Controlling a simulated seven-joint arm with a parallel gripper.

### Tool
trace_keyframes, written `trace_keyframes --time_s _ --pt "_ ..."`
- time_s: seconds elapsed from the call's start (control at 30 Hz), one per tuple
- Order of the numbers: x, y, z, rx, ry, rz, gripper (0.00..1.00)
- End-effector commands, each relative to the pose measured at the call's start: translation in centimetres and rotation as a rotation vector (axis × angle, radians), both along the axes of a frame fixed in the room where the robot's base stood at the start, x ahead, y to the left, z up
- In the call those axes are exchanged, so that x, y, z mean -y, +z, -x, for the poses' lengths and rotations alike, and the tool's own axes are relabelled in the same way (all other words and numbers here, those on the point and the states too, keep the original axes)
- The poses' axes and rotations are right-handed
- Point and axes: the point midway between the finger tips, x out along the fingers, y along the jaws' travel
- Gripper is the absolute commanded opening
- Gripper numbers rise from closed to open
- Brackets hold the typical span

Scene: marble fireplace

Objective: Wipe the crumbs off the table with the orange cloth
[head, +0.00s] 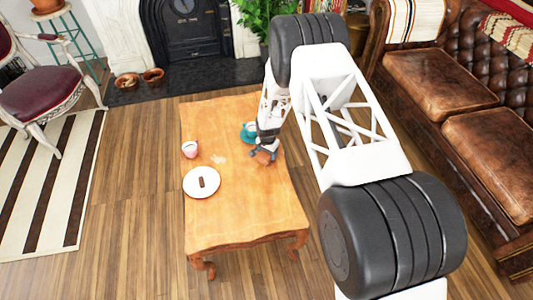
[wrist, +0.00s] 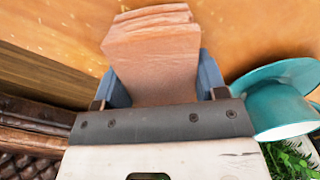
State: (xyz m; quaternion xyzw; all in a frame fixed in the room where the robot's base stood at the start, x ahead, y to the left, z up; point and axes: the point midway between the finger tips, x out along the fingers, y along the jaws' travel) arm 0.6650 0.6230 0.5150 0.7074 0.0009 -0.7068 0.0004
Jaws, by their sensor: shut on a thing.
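The orange cloth (wrist: 155,60) is a folded, pale orange-brown stack between the blue fingers of my gripper (wrist: 163,82) in the wrist view. My gripper (head: 262,154) is shut on it. In the head view the cloth (head: 264,158) is a small patch near the right edge of the wooden table (head: 240,215), low over the top; I cannot tell if it touches. A pale patch of crumbs (head: 219,159) lies mid-table, left of my gripper. Small light specks also show on the table at the upper left of the wrist view (wrist: 25,38).
A teal cup (head: 248,131) stands just behind my gripper; teal ware (wrist: 272,95) is close right in the wrist view. A pink cup (head: 190,148) and a white plate (head: 193,190) with a brown item are on the left. The table's front is clear. A leather sofa (head: 445,80) stands right.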

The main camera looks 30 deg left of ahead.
Motion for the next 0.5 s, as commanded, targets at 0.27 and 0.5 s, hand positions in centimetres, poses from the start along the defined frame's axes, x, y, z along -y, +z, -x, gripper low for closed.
trace_keyframes --time_s 0.27,0.5 --pt "-1.2 0.0 1.3 -0.001 0.0 0.001 0.43" --pt "-2.7 -0.4 2.8 -0.001 0.001 0.001 0.43"
